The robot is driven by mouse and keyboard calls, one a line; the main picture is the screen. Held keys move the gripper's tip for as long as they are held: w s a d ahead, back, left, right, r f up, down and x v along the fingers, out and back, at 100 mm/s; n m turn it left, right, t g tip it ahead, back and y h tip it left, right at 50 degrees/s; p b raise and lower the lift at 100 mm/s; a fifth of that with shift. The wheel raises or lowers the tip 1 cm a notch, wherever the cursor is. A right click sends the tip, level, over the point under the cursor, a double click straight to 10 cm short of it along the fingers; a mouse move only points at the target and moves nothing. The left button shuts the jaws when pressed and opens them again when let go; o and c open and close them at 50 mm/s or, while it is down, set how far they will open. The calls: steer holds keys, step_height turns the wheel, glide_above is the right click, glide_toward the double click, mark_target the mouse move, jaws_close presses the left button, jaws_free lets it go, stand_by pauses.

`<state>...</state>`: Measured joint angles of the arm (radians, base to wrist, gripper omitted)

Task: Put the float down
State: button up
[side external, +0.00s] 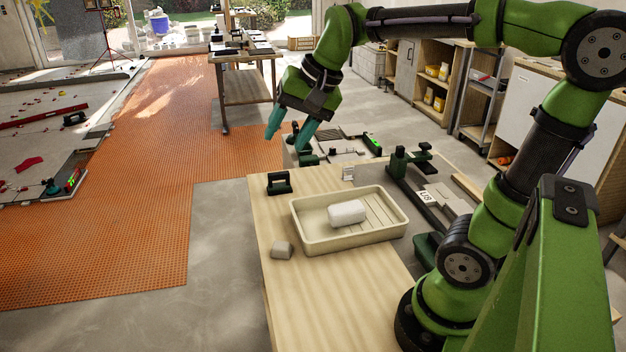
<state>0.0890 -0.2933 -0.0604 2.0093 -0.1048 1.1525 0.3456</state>
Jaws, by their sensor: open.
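My gripper (286,140) has two teal fingers, spread apart and pointing down. It hangs beyond the far edge of the wooden bench in the picture, with nothing seen between the fingers. A small dark item with a loop-shaped handle (278,189) stands on the bench near its far left corner, below and apart from the fingers. It looks like the float, but I cannot be sure at this size.
On the wooden bench (285,310) stand a cream tray (300,238) holding a white block (347,213), and a small grey block (282,249). A dark clamp-like fixture (400,165) is at the right. A jig with a green-lit level (372,143) lies behind. Orange matting (150,180) covers the floor.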

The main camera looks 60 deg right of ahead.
steer(key=s+a+f+n+t, duration=0.1)
steer(key=s+a+f+n, duration=0.1)
steer(key=s, duration=0.3)
steer(key=s+a+f+n, duration=0.3)
steer(key=s+n, duration=0.1)
steer(key=s, duration=0.1)
steer(key=shift+f+t+y, duration=0.15)
steer(key=shift+t+y, duration=0.15)
steer(key=shift+t, duration=0.1)
stand_by(0.4)
